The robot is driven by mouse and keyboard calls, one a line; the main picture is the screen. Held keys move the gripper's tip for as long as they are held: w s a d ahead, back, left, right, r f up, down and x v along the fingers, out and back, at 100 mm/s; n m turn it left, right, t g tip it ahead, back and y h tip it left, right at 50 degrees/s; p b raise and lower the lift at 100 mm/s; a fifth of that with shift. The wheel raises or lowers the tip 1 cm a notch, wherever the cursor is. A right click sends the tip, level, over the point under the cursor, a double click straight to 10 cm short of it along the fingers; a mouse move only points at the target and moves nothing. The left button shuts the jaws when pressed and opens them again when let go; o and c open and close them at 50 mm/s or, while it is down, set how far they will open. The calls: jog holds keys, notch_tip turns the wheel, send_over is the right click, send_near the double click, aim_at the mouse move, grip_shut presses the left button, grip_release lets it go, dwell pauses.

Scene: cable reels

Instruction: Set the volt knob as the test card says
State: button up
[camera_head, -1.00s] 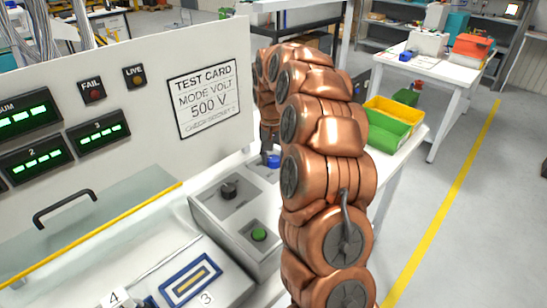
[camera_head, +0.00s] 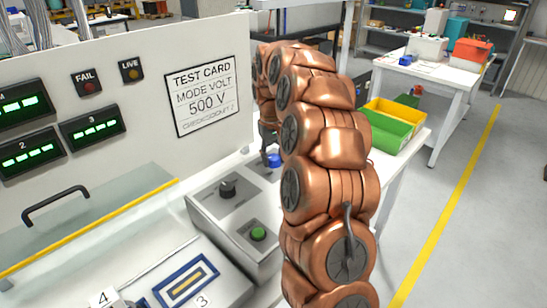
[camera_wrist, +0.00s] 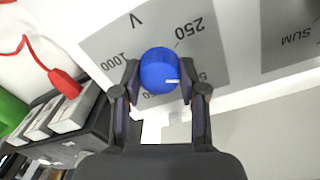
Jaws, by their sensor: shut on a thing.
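The test card (camera_head: 202,96) on the white panel reads "MODE VOLT 500 V". The blue volt knob (camera_wrist: 159,69) sits on a grey plate (camera_wrist: 110,42) marked V, with 250 at upper right and 1000 at left. Two more labels, at right and below the knob, are partly hidden by my fingers. A short white mark on the knob lies toward its right side. My gripper (camera_wrist: 160,90) has a finger on each side of the knob and is shut on it. In the head view the knob (camera_head: 273,160) shows beside my arm.
A black knob (camera_head: 227,188) and a green button (camera_head: 258,234) are on the same console. A glass cover with a yellow edge (camera_head: 95,225) is at left. Yellow (camera_head: 393,110) and green bins stand to the right. A red lead (camera_wrist: 62,82) lies left of my gripper.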

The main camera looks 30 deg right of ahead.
aim_at(272, 157)
jog(key=o, duration=1.1)
jog(key=shift+o, duration=0.2)
jog(key=shift+r, duration=0.1)
notch_tip(272, 157, up, 12)
jog(key=shift+a, duration=0.25)
jog(key=shift+w, duration=0.1)
